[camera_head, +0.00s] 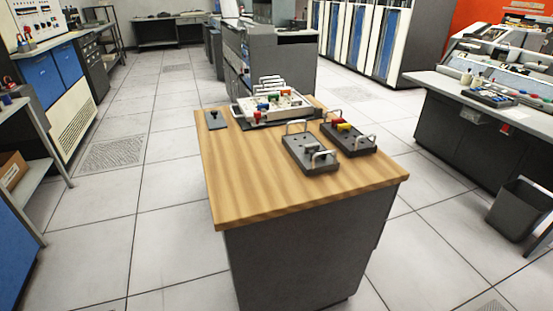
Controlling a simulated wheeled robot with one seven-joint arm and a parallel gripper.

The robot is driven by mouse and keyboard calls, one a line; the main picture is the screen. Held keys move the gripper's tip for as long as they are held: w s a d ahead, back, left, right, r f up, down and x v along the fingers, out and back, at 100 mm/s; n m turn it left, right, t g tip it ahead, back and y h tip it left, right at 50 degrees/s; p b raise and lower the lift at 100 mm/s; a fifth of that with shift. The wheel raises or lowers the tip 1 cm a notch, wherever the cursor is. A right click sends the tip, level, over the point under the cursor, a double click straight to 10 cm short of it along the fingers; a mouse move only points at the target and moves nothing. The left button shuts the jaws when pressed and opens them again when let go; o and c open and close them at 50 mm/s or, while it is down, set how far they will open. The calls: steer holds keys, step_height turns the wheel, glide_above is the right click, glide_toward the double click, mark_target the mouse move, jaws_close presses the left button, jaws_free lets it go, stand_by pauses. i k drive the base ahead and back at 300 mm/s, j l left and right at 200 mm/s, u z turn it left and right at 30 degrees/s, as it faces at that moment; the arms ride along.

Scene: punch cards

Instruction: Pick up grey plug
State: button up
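The wooden-topped table (255,180) stands in the middle of the head view. Two dark grey plates with pale metal handles lie on its right half: a nearer plate (297,158) and a farther plate (362,145). A small grey piece (308,146) shows on the nearer plate and may be the grey plug, but it is too small to tell. Red and yellow pieces (342,125) sit on the farther plate. A small dark plate (216,124) with a black piece on it lies at the left back edge. My gripper is not in view.
A white panel (295,104) with several coloured plugs and handles stands at the table's back. The table's front left is bare. Open tiled floor (165,225) surrounds it. A dark bin (520,208) and console (455,125) stand right; a blue-sided bench (18,235) stands left.

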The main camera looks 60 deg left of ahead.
mark_target(316, 146)
steer(key=u, duration=2.55)
